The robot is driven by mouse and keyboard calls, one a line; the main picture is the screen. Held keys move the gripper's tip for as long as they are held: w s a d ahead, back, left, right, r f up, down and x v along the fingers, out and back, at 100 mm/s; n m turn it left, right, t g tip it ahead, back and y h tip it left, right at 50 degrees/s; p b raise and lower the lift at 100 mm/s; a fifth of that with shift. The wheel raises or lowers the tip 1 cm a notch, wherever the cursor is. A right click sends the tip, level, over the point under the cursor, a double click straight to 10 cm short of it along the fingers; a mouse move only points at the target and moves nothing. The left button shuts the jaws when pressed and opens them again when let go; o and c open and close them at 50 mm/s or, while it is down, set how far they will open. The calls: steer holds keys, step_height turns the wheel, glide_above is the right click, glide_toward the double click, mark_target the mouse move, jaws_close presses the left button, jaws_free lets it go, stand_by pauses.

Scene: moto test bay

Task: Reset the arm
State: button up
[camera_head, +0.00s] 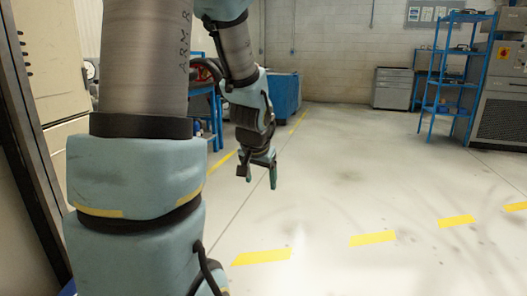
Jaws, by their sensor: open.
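My arm rises close in front at the left of the head view and bends over, with its forearm reaching down to the right. My gripper (259,177) hangs at its end, pointing down over the bare floor (350,180). Its two fingers are apart and nothing shows between them. The near arm links hide part of what lies behind on the left.
A blue bin (284,97) stands behind my gripper, by the back wall. A blue shelf rack (449,75) and a grey machine (504,95) stand at the right. A grey cabinet (393,88) is at the back. A beige cabinet (50,60) is close left. The middle floor is clear.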

steer(key=s+a+f+n+g, duration=0.2)
steer(key=s+a+n+g, duration=0.3)
steer(key=s, duration=0.9)
step_height(320, 180, up, 24)
steer(key=w+m+t+p, duration=0.1)
steer(key=p, duration=2.4)
steer(key=shift+a+m+y, duration=0.3)
steer(key=shift+a, duration=0.15)
steer(key=shift+w, duration=0.1)
